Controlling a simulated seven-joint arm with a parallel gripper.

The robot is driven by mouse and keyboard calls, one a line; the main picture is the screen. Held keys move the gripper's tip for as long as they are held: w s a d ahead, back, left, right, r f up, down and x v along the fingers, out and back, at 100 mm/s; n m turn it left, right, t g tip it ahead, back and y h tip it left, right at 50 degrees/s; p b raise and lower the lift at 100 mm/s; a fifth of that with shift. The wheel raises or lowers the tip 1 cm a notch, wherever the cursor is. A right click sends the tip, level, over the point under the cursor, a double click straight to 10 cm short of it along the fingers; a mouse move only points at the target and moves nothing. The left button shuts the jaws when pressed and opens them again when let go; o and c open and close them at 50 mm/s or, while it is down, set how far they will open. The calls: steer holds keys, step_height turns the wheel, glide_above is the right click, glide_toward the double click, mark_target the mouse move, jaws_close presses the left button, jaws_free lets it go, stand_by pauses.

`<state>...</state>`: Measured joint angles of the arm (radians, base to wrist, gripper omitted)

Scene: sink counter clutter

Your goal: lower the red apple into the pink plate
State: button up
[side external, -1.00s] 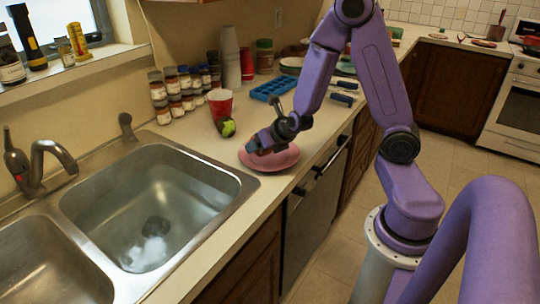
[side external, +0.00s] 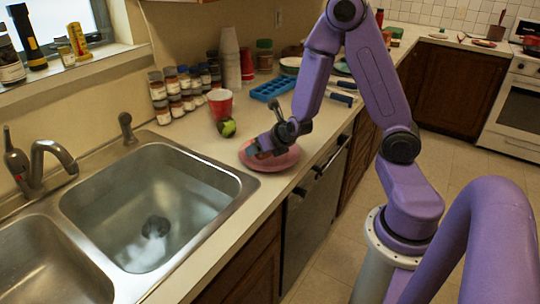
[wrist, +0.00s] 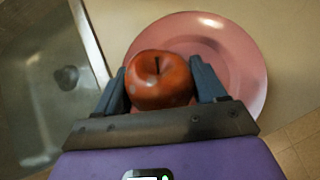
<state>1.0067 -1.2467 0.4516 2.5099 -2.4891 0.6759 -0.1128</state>
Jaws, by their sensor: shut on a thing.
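The red apple (wrist: 160,82) sits between the two blue fingers of my gripper (wrist: 162,85) in the wrist view. My gripper is shut on it. The pink plate (wrist: 240,60) lies on the counter beneath the apple, which covers the plate's left part in the wrist view. In the side view my gripper (side external: 256,150) is low over the far left part of the pink plate (side external: 280,162). The apple is mostly hidden by the fingers there, and I cannot tell whether it touches the plate.
A green apple-like fruit (side external: 227,127) and a red cup (side external: 220,103) stand just behind the plate. Several spice jars (side external: 175,90) and a blue ice tray (side external: 272,88) are farther back. The sink (side external: 150,205) lies to the left, and the counter edge is close on the right.

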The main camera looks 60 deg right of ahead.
steer(key=shift+f, duration=0.55)
stand_by(0.4)
stand_by(0.4)
steer(key=o, duration=1.2)
